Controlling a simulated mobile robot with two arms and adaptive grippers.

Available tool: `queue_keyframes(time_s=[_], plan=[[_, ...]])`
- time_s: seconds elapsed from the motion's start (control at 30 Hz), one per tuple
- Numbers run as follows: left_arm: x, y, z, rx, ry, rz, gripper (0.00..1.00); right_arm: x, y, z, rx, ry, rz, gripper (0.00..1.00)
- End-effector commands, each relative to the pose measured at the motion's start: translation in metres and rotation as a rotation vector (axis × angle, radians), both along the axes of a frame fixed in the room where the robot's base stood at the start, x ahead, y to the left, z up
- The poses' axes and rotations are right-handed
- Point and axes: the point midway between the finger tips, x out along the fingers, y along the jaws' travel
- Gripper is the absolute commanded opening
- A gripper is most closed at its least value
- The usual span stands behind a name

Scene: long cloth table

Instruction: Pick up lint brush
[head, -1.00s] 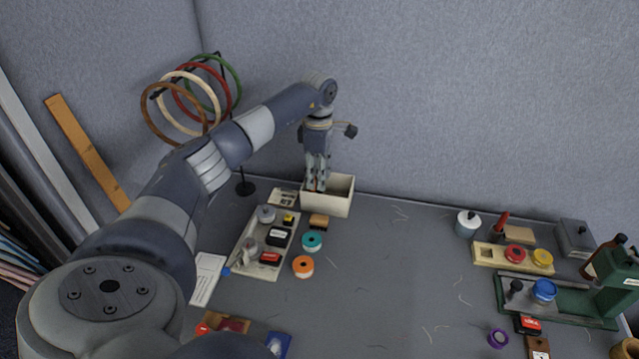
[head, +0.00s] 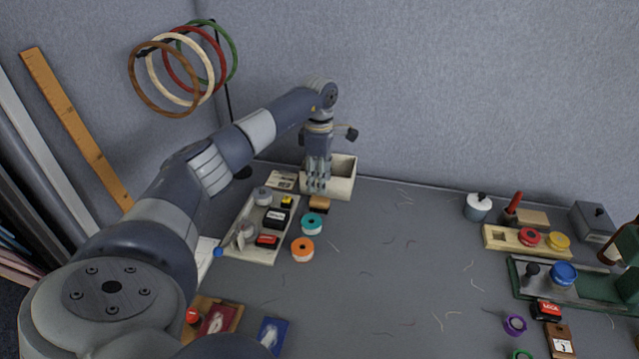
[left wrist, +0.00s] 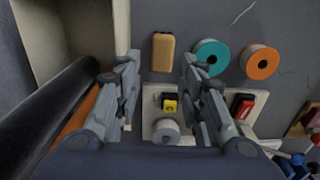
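A small tan block with a darker edge (head: 319,202) lies on the grey cloth just in front of the white bin; I take it to be the lint brush, though no bristles show. In the left wrist view the block (left wrist: 163,52) lies between and beyond my fingertips, untouched as far as I can see. My left gripper (head: 318,190) points down just behind the block, in front of the bin. In the left wrist view its two fingers (left wrist: 160,66) are spread apart with nothing between them. My right gripper is not in view.
The white bin (head: 343,186) stands close behind my left gripper. A tray with stamps (head: 251,254) lies to the left. A teal spool (head: 312,225) and an orange spool (head: 302,249) stand in front. The middle of the table holds only loose threads.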

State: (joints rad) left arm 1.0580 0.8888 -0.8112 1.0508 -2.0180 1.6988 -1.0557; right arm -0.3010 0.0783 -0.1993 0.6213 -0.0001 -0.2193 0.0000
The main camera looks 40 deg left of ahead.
Motion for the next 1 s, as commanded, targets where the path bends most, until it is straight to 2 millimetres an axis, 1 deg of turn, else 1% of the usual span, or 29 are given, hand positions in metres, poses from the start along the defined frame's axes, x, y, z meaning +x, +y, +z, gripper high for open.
queue_keyframes(time_s=[0.03, 0.1, 0.2, 0.37, 0.43, 0.7, 0.8, 1.0], plan=[[0.0, 0.0, -0.014, 0.0, 0.001, 0.0, 0.37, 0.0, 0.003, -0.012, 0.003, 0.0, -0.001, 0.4], [0.0, 0.0, -0.023, 0.0, 0.0, 0.0, 0.37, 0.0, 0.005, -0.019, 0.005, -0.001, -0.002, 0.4], [0.0, 0.0, -0.03, 0.0, -0.001, 0.0, 0.37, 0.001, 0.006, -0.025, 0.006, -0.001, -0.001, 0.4], [0.0, 0.0, -0.034, 0.0, -0.001, 0.0, 0.37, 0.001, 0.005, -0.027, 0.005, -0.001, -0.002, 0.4], [-0.001, -0.001, -0.039, 0.0, 0.0, -0.001, 0.37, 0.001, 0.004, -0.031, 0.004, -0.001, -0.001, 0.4], [-0.002, -0.004, -0.072, 0.0, 0.001, -0.001, 0.37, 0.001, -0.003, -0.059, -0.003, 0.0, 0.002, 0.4], [-0.003, -0.003, -0.081, 0.0, 0.001, -0.001, 0.37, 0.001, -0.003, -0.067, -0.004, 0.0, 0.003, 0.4], [-0.002, -0.003, -0.083, 0.0, 0.0, 0.0, 0.37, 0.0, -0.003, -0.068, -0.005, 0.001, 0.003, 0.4]])
